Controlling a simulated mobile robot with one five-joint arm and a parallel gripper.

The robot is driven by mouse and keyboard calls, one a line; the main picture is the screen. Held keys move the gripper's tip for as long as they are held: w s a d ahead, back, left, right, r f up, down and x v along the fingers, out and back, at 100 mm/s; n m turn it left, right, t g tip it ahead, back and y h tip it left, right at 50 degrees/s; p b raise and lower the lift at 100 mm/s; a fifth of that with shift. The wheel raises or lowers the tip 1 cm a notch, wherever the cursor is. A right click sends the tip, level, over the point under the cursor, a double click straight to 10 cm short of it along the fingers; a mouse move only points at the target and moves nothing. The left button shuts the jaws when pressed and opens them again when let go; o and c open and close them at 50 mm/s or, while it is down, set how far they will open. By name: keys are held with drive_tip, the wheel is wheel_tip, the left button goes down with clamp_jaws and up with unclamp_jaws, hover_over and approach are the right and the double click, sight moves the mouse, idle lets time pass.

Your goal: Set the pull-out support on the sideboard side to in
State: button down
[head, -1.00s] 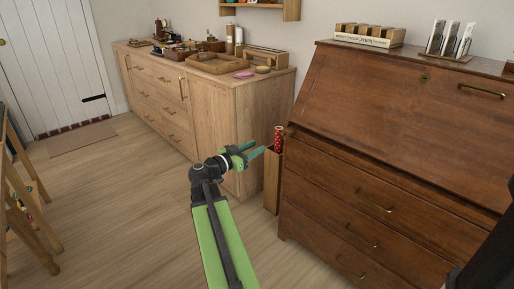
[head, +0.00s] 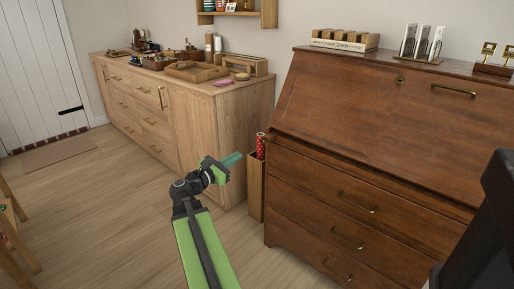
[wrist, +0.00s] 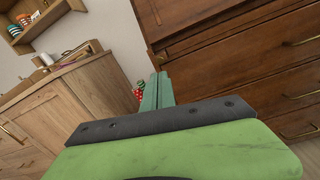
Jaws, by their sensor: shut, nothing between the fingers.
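The dark wood bureau (head: 370,140) stands on the right with its sloping lid up. The pull-out support on the sideboard side (head: 271,137) is at the bureau's left front edge, just below the lid; it is small here, and I cannot tell how far it sticks out. My gripper (head: 233,159) is shut and empty, in front of the gap between sideboard and bureau, left of the support. In the wrist view my shut fingers (wrist: 157,92) point at that gap, with the bureau (wrist: 230,60) to their right.
The light wood sideboard (head: 190,115) stands at left with trays and small items on top. A narrow wooden bin (head: 256,186) with a red patterned roll (head: 260,146) stands between it and the bureau. The floor (head: 110,200) at left is mostly clear.

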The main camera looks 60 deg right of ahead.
drive_tip(key=n, duration=0.2)
approach(262, 142)
drive_tip(key=shift+n, duration=0.3)
drive_tip(key=d, duration=0.4)
drive_tip(key=s+d, duration=0.1)
drive_tip(key=d, duration=0.1)
drive_tip(key=shift+s+d+r, duration=0.1)
drive_tip(key=shift+d, duration=0.25)
